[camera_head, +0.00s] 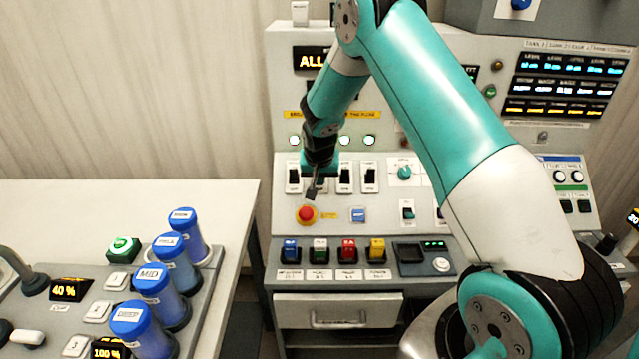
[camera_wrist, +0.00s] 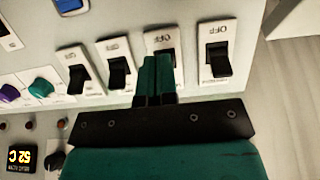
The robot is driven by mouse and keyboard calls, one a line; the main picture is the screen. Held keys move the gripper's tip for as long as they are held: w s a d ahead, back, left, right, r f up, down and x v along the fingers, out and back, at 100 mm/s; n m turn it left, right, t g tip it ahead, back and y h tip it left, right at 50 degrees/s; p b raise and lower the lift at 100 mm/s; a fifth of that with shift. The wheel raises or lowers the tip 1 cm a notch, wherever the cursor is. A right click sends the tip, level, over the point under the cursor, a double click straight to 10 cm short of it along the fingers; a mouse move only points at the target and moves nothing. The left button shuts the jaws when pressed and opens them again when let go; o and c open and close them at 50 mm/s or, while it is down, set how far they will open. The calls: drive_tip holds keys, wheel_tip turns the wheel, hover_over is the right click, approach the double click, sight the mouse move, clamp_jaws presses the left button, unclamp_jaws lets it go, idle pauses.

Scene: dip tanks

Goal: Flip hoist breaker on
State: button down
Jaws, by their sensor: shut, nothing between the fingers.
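In the head view the leftmost breaker (camera_head: 294,178) and two to the right of my gripper (camera_head: 313,192) show clearly. In the wrist view the row appears reversed, and "OFF" shows on the plates. The breaker in front of my fingers (camera_wrist: 163,41) is partly hidden by them; another breaker (camera_wrist: 217,62) is to its right. My gripper is shut and empty, its tips over or close to the partly hidden breaker; I cannot tell whether they touch. Which breaker is the hoist one is unreadable.
A red emergency button (camera_head: 306,214) sits just below my gripper. A blue switch (camera_head: 358,215) and a teal knob (camera_head: 404,172) are to the right. Coloured rockers (camera_head: 348,250) line the lower ledge. Blue cylinders (camera_head: 150,285) stand on the left console.

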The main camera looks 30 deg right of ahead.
drive_tip(key=shift+f+b, duration=0.95)
drive_tip(key=shift+f, duration=0.4)
drive_tip(key=shift+w+d+r, duration=0.25)
drive_tip(key=shift+w+d, duration=0.05)
drive_tip(key=shift+w, duration=0.15)
drive_tip(key=shift+w+d+r, duration=0.15)
drive_tip(key=shift+w+r, duration=0.05)
drive_tip(key=shift+w, duration=0.05)
drive_tip(key=shift+d+r, duration=0.1)
drive_tip(key=shift+d, duration=0.05)
drive_tip(key=shift+w+d, duration=0.1)
drive_tip(key=shift+s+a+r+p, duration=0.4)
drive_tip(key=shift+s+a, duration=0.25)
drive_tip(key=shift+s, duration=0.15)
drive_tip(key=shift+s+a+r+p, duration=0.35)
drive_tip(key=shift+s+a, duration=0.25)
drive_tip(key=shift+s, duration=0.15)
